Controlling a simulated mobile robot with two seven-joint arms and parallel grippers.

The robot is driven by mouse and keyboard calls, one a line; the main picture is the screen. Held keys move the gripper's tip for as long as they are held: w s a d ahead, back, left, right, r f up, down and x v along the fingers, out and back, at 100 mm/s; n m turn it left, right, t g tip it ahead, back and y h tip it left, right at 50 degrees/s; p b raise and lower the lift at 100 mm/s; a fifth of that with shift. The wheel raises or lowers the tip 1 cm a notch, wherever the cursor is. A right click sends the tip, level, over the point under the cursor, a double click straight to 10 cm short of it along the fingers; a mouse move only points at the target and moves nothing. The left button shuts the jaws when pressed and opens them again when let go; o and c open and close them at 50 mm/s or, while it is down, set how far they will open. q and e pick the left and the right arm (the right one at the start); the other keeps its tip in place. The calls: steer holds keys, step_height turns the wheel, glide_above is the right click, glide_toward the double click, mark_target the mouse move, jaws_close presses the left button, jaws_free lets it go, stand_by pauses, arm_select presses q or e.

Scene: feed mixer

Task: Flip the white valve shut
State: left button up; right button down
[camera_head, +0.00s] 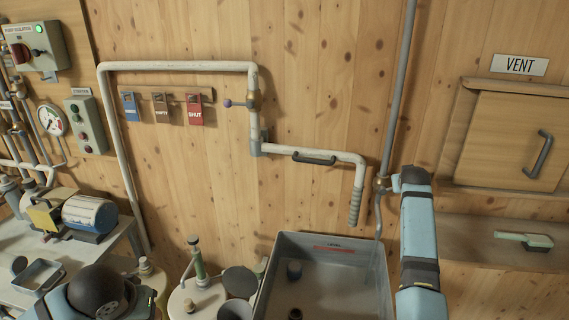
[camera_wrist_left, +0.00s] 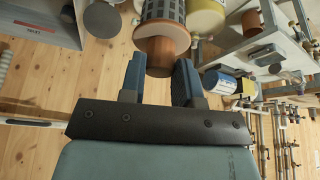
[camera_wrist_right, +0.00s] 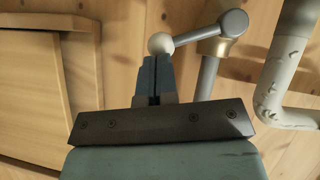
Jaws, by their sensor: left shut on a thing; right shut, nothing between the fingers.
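The white valve shows in the right wrist view as a grey lever with a white ball knob (camera_wrist_right: 160,43), joined to a brass body (camera_wrist_right: 222,45) on a grey pipe. In the head view only the brass fitting (camera_head: 381,185) shows beside my right arm; the knob is hidden. My right gripper (camera_wrist_right: 155,62) is shut and empty, its fingertips right at the knob; I cannot tell whether they touch. My left gripper (camera_wrist_left: 160,72) is shut on a brown cylinder (camera_wrist_left: 165,48) with a dark gridded part above it in the left wrist view.
A white pipe with a purple-knobbed valve (camera_head: 228,103) runs along the wall left of the grey pipe (camera_head: 402,80). A grey bin (camera_head: 265,285) stands below. The vent door (camera_head: 515,140) is to the right. Blue, brown and red tags (camera_head: 194,110) hang on the wall.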

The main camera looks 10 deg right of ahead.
arm_select(q)
steer(key=shift+s+r+p, duration=0.1)
steer(key=shift+r+p, duration=0.55)
steer(key=shift+r, duration=0.25)
steer(key=shift+r+p, duration=0.35)
steer(key=shift+p, duration=0.05)
arm_select(e)
steer(key=shift+s+d+f+m+y, duration=0.1)
steer(key=shift+d+f+m+y, duration=0.3)
steer(key=shift+f, duration=0.2)
steer(key=shift+d+f+m+y, duration=0.3)
steer(key=shift+f+y, duration=0.1)
steer(key=shift+f, duration=0.25)
arm_select(q)
steer(key=shift+r, duration=0.15)
